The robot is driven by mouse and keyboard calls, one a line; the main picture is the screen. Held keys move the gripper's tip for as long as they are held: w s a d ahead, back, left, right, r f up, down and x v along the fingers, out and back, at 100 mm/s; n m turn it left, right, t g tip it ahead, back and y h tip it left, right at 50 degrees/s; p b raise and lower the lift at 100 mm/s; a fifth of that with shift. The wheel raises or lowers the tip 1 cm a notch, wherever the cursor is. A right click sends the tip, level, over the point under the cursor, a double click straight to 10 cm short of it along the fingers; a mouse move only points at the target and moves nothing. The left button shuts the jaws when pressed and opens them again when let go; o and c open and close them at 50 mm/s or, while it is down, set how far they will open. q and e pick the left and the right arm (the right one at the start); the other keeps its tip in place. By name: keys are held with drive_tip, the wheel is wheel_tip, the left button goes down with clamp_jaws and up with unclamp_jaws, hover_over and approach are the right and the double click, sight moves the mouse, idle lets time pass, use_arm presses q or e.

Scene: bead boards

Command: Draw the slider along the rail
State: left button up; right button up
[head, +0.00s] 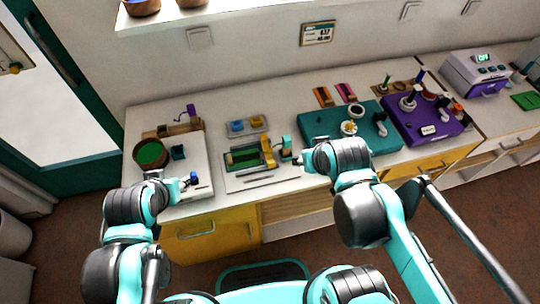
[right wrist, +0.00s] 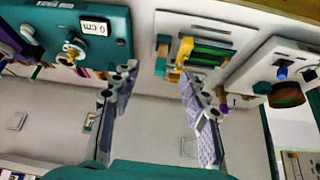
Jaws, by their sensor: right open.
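I cannot tell for sure which part is the slider. A teal board (head: 322,119) carries white round knobs and a dark upright part. In the right wrist view, a "0 cm" readout (right wrist: 95,28) sits on it beside a round knob (right wrist: 73,48). Left of it, a white board (head: 240,184) holds a green slotted panel (head: 243,158) with a yellow block (head: 268,153) at its right end. My right gripper (right wrist: 158,73) is open and empty, over the counter's front between these boards. My left gripper (head: 184,183) is beside a blue knob (head: 194,178); its jaws are too small to read.
A white board (head: 199,157) with a green-topped bowl (head: 150,154) stands at the left. A purple board (head: 408,129) with upright posts stands right of the teal one. Orange (head: 323,97) and pink (head: 345,91) strips lie behind. Yellow drawers (head: 208,238) front the counter.

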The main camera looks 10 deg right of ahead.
drive_tip(key=w+a+f+g, duration=0.3)
drive_tip(key=w+a, duration=0.1)
drive_tip(key=w, duration=0.3)
drive_tip(key=g, duration=0.3)
hover_over(271, 161)
drive_tip(key=shift+n, duration=0.4)
drive_tip(key=f, duration=0.6)
drive_tip(key=shift+d+f, duration=0.2)
drive_tip(key=shift+f, duration=0.05)
drive_tip(key=shift+a+f, duration=0.1)
drive_tip(key=shift+f, duration=0.55)
wheel_tip(271, 161, down, 7)
drive_tip(key=b, duration=0.3)
drive_tip(key=shift+a+r, duration=0.1)
clamp_jaws()
